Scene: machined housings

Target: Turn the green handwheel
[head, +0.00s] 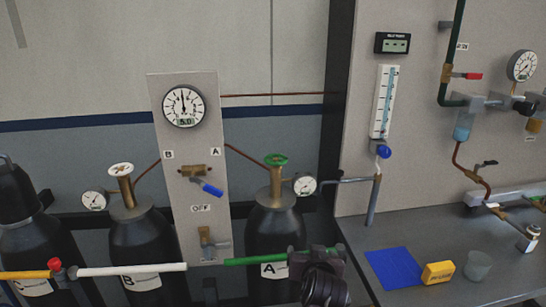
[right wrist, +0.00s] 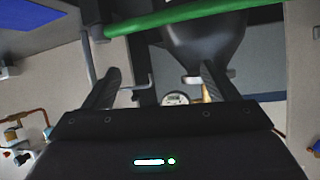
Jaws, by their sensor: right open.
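The green handwheel (head: 276,160) tops a brass valve stem on the dark cylinder marked A (head: 273,230), in the middle of the head view. My right gripper (head: 316,258) is low in front of and to the right of that cylinder, below the handwheel and apart from it. In the right wrist view, the two fingers of my right gripper (right wrist: 160,75) are spread with nothing between them. The dark cylinder (right wrist: 205,35) shows upside down beyond them; the green handwheel cannot be made out there. My left gripper is not in view.
A green pipe (head: 245,261) crosses in front of cylinder A. A small gauge (head: 305,185) sits right of the valve stem. A panel (head: 160,130) with a dial stands to the left. A bench (head: 440,215) on the right holds a blue cloth (head: 392,267) and a yellow block (head: 437,272).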

